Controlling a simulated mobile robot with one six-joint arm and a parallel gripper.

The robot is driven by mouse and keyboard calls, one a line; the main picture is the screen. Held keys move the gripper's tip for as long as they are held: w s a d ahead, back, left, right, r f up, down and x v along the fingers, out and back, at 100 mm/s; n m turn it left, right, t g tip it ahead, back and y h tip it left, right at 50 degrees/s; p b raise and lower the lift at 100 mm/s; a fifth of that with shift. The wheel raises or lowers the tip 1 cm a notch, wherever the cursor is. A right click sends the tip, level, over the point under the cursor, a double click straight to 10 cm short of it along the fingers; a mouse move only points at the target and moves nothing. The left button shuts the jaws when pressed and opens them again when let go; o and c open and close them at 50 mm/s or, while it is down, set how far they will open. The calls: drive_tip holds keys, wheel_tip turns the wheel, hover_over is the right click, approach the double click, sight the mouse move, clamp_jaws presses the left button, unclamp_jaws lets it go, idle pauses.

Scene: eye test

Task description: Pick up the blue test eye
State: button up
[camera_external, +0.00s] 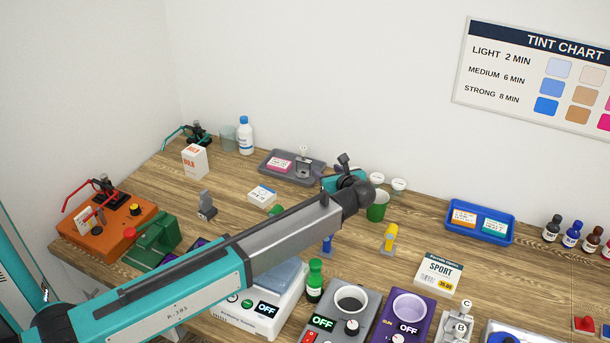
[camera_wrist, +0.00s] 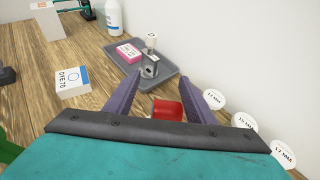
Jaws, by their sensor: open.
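A small blue upright piece (camera_external: 327,243) shows just below my forearm in the external view, partly hidden. It may be the blue test eye, but I cannot tell for sure. I see no clear blue eye in the wrist view. My gripper (camera_wrist: 160,80) is open in the wrist view, its two purple fingers apart. A red cylinder-like thing (camera_wrist: 167,109) shows between the fingers, partly hidden by my gripper's body; nothing shows as held. In the external view the end of my arm is over the back of the table.
A grey tray (camera_wrist: 117,71) holds a pink box (camera_wrist: 128,53) and a grey holder (camera_wrist: 150,66). White discs (camera_wrist: 212,98) lie at the right by the wall. A white box (camera_wrist: 73,83) is at left. A green cup (camera_external: 377,208) and a yellow piece (camera_external: 390,236) stand right of my arm.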

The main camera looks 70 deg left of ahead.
drive_tip(key=shift+o, duration=0.4)
wheel_tip(320, 180, up, 15)
drive_tip(key=s+d+f+n+t+h+b, duration=0.3)
drive_tip(key=s+f+n+h, duration=0.4)
drive_tip(key=s+f+h, duration=0.6)
drive_tip(key=s+d+r+n+t+h+b, duration=0.1)
drive_tip(key=s+d+r+n+t+h, duration=0.1)
drive_tip(key=s+d+r+t+h, duration=0.25)
drive_tip(key=s+d+r+n+t+h, duration=0.1)
drive_tip(key=s+d+r+t+h, duration=0.15)
drive_tip(key=d+r+h, duration=0.4)
wheel_tip(320, 180, down, 9)
drive_tip(key=a+y, duration=0.1)
drive_tip(key=a, duration=0.1)
drive_tip(key=shift+w+f+y, duration=0.15)
drive_tip(key=shift+w+y, duration=0.15)
drive_tip(key=shift+y, duration=0.1)
idle(0.4)
